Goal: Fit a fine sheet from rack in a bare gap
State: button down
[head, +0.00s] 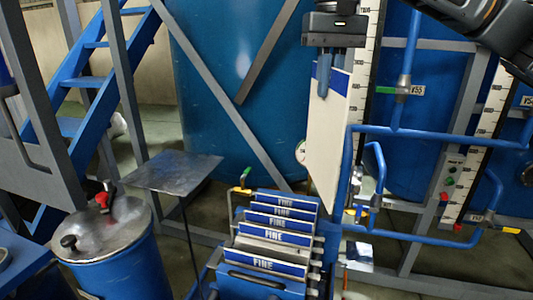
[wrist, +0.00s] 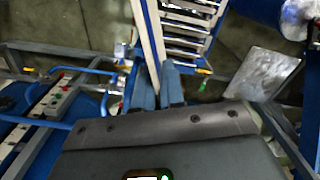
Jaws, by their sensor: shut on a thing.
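My gripper (head: 329,78) points down in the upper middle of the head view, shut on the top edge of a fine sheet (head: 325,140). The sheet is a flat cream panel with a blue band along its top, and it hangs upright in the air. In the wrist view the sheet (wrist: 148,40) shows edge-on as a pale strip between the fingers (wrist: 157,88). The blue rack (head: 230,272) stands below and to the left, holding several sheets labelled FINE (head: 281,240). The rack's slats (wrist: 190,28) also show in the wrist view.
A square metal plate on a thin stand (head: 172,172) is left of the rack, beside a blue drum (head: 125,262). Blue pipes (head: 440,138) and a grey frame (head: 440,190) are right of the sheet. Blue stairs (head: 75,95) stand far left.

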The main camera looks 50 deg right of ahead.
jog(key=w+a+f+n, duration=0.3)
jog(key=w+f+n, duration=0.1)
jog(key=f+n, duration=0.3)
jog(key=w+a+f+n, duration=0.3)
jog(key=w+f+n, duration=0.1)
jog(key=f+n, duration=0.25)
jog(key=b, duration=0.7)
send_over(271, 248)
jog(key=a, duration=0.1)
notch_tip(271, 248, down, 7)
jog(key=shift+s+a+f+b, duration=0.15)
jog(key=shift+f+b, duration=1.25)
jog(key=shift+f, duration=1.8)
jog(key=shift+s+f+b, duration=0.15)
jog(key=shift+f+b, duration=1.25)
jog(key=shift+f, duration=1.8)
jog(key=shift+s+a+f+b, duration=0.15)
jog(key=shift+f+b, duration=1.25)
jog(key=shift+f, duration=1.8)
jog(key=shift+d+f, duration=0.1)
jog(key=c, duration=1.4)
grip_release()
jog(key=shift+o, duration=1.3)
notch_tip(271, 248, up, 9)
jog(key=p, duration=0.1)
jog(key=shift+f, duration=0.2)
